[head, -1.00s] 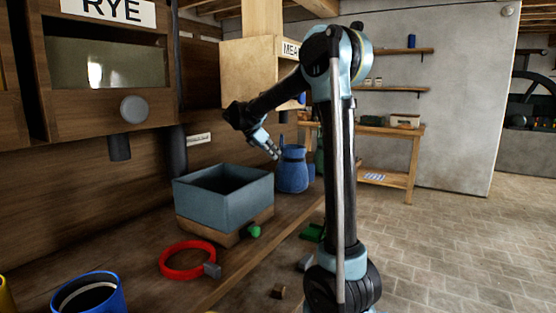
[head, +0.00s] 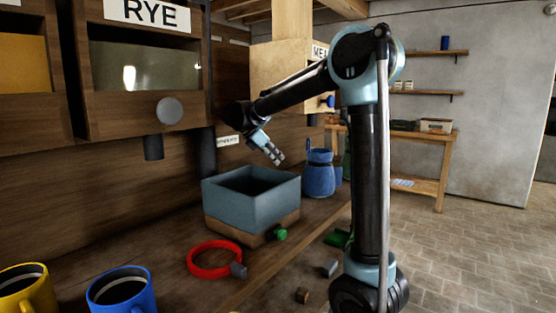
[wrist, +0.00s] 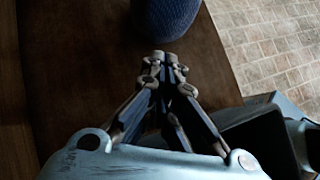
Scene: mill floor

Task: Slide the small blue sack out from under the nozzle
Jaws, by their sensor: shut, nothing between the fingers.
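The small blue sack (head: 318,178), tied at the neck, stands upright on the wooden bench beyond the blue-grey box. Its rounded lower part shows at the top edge of the wrist view (wrist: 166,14). A dark spout (head: 312,119) hangs below the bin with the partly hidden label, above and behind the sack in the head view. I cannot tell whether the sack is directly beneath it. My gripper (head: 279,160) is shut and empty, left of the sack with a gap between them. In the wrist view my fingertips (wrist: 163,62) point toward the sack without visibly touching it.
The open blue-grey box (head: 250,204) on a wooden base stands close below my gripper. A red ring (head: 214,272) and blue (head: 130,296) and yellow (head: 38,300) mugs are nearer. The RYE bin's spout (head: 153,148) hangs at left. Open floor lies right.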

